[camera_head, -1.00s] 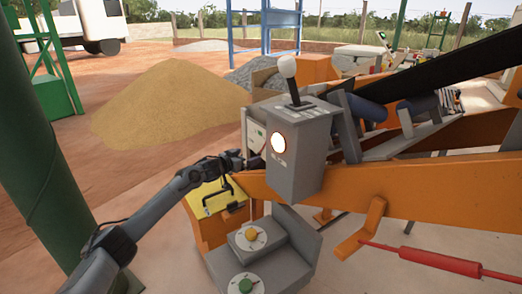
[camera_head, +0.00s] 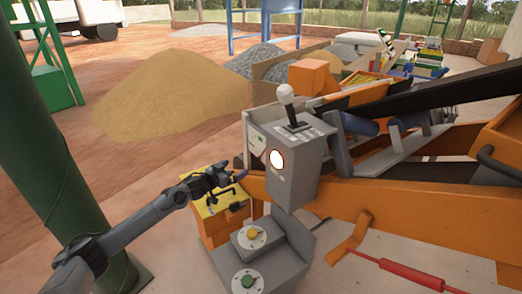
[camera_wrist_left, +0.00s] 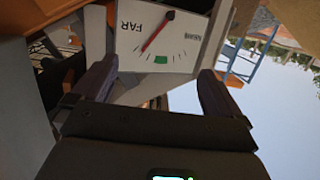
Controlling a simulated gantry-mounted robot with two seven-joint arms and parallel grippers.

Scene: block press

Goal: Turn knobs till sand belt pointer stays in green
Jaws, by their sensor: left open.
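In the left wrist view a white gauge (camera_wrist_left: 185,48) marked FAR fills the upper middle. Its red pointer (camera_wrist_left: 155,32) ends to the left of the green band (camera_wrist_left: 161,59), outside it. My left gripper (camera_wrist_left: 158,85) is open, with its fingers apart and nothing between them. In the head view my left gripper (camera_head: 238,174) is left of the grey control box (camera_head: 293,165), above the knobs. A yellow knob (camera_head: 252,234) and a green knob (camera_head: 248,281) sit on round white dials on a stepped grey housing below. My right gripper is not in view.
A lever with a white ball (camera_head: 285,91) stands on the control box, which has a lit round button (camera_head: 277,160). A yellow-topped orange box (camera_head: 214,222) is close below my left gripper. An orange beam (camera_head: 400,210) runs right. A green post (camera_head: 55,170) stands left.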

